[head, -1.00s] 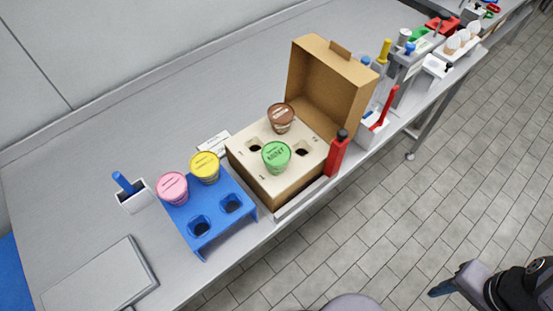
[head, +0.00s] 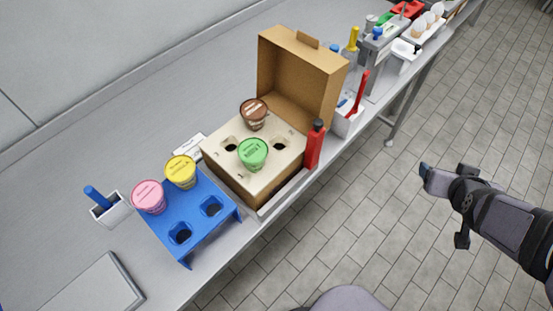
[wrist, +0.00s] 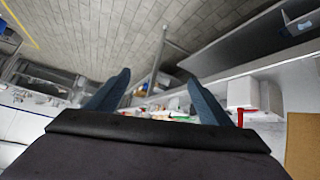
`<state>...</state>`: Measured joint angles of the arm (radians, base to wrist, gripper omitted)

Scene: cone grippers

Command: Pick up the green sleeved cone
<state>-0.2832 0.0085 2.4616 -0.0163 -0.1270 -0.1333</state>
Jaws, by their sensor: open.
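The green sleeved cone (head: 253,154) stands upright in a hole near the front of the cream insert of an open cardboard box (head: 228,178). Its lower part is hidden in the hole. My gripper (head: 425,172) is over the floor to the right of the bench, well apart from the cone. In the wrist view my gripper (wrist: 158,80) has its two blue fingers spread with nothing between them. The green cone cannot be made out in the wrist view.
A brown-topped cone (head: 254,113) shares the box. The raised lid (head: 300,75) stands behind. A red bottle (head: 314,146) is right of the box. A blue rack (head: 193,207) holds pink (head: 149,196) and yellow (head: 181,171) cones.

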